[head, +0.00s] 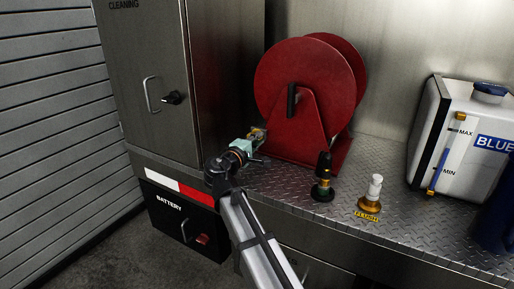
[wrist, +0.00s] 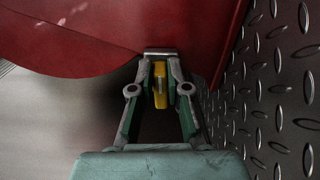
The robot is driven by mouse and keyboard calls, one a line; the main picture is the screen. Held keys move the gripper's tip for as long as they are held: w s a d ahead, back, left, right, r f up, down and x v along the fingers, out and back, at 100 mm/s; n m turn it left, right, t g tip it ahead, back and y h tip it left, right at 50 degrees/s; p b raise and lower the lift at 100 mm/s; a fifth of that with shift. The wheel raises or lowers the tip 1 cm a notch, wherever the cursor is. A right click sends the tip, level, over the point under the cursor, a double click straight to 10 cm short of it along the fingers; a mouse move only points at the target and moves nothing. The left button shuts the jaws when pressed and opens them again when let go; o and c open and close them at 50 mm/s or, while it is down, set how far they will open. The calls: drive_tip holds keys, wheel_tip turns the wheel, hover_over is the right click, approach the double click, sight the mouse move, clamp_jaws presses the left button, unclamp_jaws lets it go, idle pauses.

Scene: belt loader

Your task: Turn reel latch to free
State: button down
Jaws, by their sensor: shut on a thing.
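The red hose reel (head: 305,80) stands on its red bracket at the back of the deck, with a black handle (head: 292,100) on its face. The yellow latch (wrist: 159,88) shows between my fingers in the wrist view, against the reel's lower edge. My gripper (head: 257,138) is at the lower left of the reel in the head view. In the wrist view my gripper (wrist: 160,70) is shut on the yellow latch. Its fingers hide part of the latch, and I cannot tell the latch's exact turn.
A black-topped fitting (head: 323,180) and a white-topped fitting labelled FLUSH (head: 371,195) stand on the diamond-plate deck (head: 300,205). A white tank (head: 460,145) is at the right. A steel cabinet (head: 155,75) stands at the left, above a BATTERY box (head: 180,220).

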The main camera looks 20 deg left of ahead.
drive_tip(key=shift+m+b, duration=0.3)
drive_tip(key=shift+m, duration=0.1)
drive_tip(key=c, duration=1.1)
unclamp_jaws()
drive_tip(key=shift+c, duration=0.2)
drive_tip(key=s, duration=0.3)
drive_tip(key=s+a, duration=0.1)
drive_tip(key=s, duration=0.3)
drive_tip(key=s+a, duration=0.1)
drive_tip(key=s, duration=0.3)
drive_tip(key=shift+s, duration=0.2)
drive_tip(key=shift+s+a, duration=0.1)
drive_tip(key=shift+s, duration=0.1)
